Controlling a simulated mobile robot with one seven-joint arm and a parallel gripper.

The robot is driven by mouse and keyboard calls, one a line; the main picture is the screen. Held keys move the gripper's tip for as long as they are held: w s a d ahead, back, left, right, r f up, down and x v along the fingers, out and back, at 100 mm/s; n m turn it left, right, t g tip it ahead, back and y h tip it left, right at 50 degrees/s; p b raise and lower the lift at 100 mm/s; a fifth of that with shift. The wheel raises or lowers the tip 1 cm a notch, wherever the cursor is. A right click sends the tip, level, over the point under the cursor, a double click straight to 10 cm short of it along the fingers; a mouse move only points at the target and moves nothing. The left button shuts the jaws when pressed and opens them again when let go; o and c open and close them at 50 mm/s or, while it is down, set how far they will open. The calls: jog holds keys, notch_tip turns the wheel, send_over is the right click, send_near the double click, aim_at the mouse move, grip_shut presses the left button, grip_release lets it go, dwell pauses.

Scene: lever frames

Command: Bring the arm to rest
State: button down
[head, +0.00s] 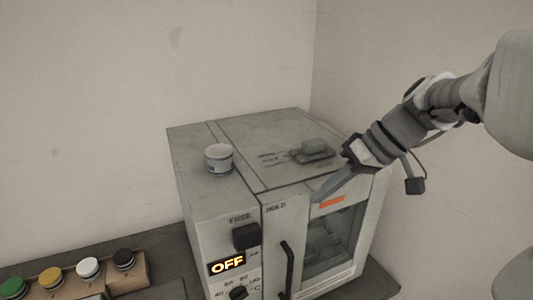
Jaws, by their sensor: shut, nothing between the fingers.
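My gripper (320,194) is shut and empty. Its fingers point down and left, in front of the upper front edge of a grey oven-like cabinet (216,152), close to the HOLD label. I cannot tell whether the fingertips touch the cabinet. My arm (405,125) comes in from the right side of the head view, bent and raised.
The cabinet has a dark door handle (286,268), a window, a black switch (246,236) and a lit OFF display (227,264). A small white jar (219,158) and a grey block (314,147) sit on top. Several capped bottles stand in a rack (131,277) at lower left.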

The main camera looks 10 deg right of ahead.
jog(key=s+a+f+m+t+h, duration=0.1)
jog(key=s+f+m+h, duration=0.1)
jog(key=s, duration=0.4)
jog(key=s+a+f+m+t+h, duration=0.1)
jog(key=s+m+t+h, duration=0.1)
jog(key=s+h, duration=0.3)
jog(key=shift+s+f+m, duration=0.4)
jog(key=shift+s, duration=0.75)
